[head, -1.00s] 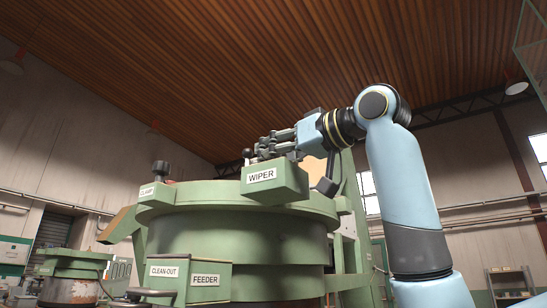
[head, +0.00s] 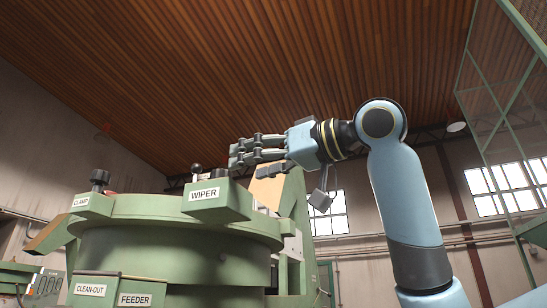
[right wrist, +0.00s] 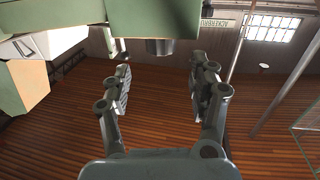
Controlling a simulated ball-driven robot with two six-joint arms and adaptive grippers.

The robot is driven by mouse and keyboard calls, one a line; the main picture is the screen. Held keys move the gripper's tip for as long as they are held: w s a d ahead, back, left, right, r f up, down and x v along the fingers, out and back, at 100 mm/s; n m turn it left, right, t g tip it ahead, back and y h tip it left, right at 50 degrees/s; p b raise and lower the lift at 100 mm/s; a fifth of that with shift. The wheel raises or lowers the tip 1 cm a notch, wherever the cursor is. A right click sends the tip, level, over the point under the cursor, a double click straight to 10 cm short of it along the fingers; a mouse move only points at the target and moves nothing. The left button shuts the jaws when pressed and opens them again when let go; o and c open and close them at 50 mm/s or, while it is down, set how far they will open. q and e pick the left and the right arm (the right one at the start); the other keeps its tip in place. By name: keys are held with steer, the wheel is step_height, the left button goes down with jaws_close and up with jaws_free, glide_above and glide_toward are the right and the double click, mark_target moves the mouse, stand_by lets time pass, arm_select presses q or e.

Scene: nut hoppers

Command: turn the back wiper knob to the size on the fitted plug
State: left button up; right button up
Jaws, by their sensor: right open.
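The green wiper box (head: 217,203) sits on the rim of the green hopper bowl in the head view, with a "WIPER" label on its front. A dark, short knob-like part (head: 213,175) shows just above the box. In the right wrist view a dark grey round knob (right wrist: 160,46) sticks out from a green block, in line with the gap between my fingers. My right gripper (head: 236,154) is open and empty, above and to the right of the wiper box; its spread fingers also show in the wrist view (right wrist: 159,72). No size marks or fitted plug can be made out. My left gripper is out of view.
A ball-ended lever (head: 196,169) stands behind the wiper box. The clamp block (head: 90,204) with a dark knob is at left; clean-out (head: 92,289) and feeder (head: 135,299) boxes are below. A green post stands behind my gripper. Space above the hopper is open.

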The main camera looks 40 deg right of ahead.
steer(key=shift+v, duration=2.25)
